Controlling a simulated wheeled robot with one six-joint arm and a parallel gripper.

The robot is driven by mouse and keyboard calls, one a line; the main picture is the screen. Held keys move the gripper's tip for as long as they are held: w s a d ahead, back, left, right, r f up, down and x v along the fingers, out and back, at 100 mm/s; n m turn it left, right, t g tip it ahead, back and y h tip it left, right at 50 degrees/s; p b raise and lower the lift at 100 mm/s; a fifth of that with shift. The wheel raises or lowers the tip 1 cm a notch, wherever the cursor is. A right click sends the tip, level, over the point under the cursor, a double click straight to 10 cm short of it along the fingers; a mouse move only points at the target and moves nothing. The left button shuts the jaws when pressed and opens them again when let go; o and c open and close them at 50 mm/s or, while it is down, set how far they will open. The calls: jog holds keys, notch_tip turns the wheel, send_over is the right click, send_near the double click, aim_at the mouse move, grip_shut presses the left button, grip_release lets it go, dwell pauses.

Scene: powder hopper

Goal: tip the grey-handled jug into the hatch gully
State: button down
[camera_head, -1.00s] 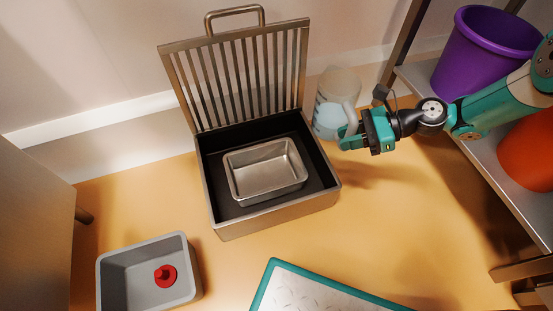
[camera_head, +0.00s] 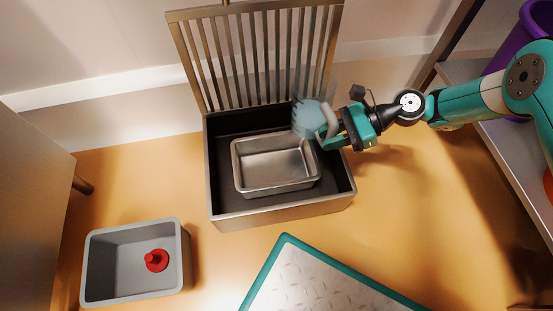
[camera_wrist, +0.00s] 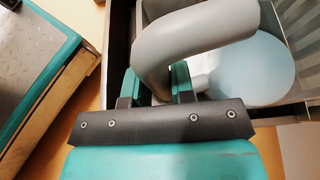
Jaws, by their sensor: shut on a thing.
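The grey-handled jug (camera_head: 307,115) is clear with pale blue contents. It hangs over the right back corner of the hatch gully (camera_head: 222,170), a dark box set in a metal frame. My gripper (camera_head: 328,134) is shut on the jug's grey handle (camera_wrist: 165,45). In the wrist view the handle loops up between my fingers, and the round pale blue contents (camera_wrist: 250,70) show beyond it. The slatted grate lid (camera_head: 250,60) stands open behind the gully. A metal tray (camera_head: 275,163) sits inside the gully, left of and below the jug.
A grey basin (camera_head: 110,265) with a red plug-like piece (camera_head: 156,260) stands on the floor at left front. A teal-edged plate (camera_head: 320,285) lies at front. A shelf (camera_head: 510,150) with a purple bucket (camera_head: 510,50) is at right.

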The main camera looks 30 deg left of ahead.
jog(key=shift+s+r+n+t+h+p, duration=0.35)
jog(key=shift+t+p, duration=0.25)
jog(key=shift+p, duration=0.95)
jog(key=shift+a+f+n+t+p, duration=0.1)
jog(key=shift+f+n+t+p, duration=0.35)
jog(key=shift+f+t+p, duration=0.25)
jog(key=shift+s+f+n+t+h+p, duration=0.1)
jog(key=shift+f+n+t+h+p, duration=0.3)
jog(key=shift+t, duration=0.3)
jog(key=shift+s+f+n+t+h+p, duration=0.1)
jog(key=shift+n+t+p, duration=0.1)
jog(key=shift+t+p, duration=0.45)
jog(key=shift+s+f+n+t+h+p, duration=0.1)
jog(key=shift+f+n+t+h+p, duration=0.2)
jog(key=shift+t, duration=0.45)
jog(key=shift+r, duration=0.1)
jog(key=shift+w+f, duration=0.1)
jog(key=shift+f, duration=0.2)
jog(key=shift+w+f+n+t+b, duration=0.3)
jog(key=shift+f+t+b, duration=0.45)
jog(key=shift+f+t, duration=0.05)
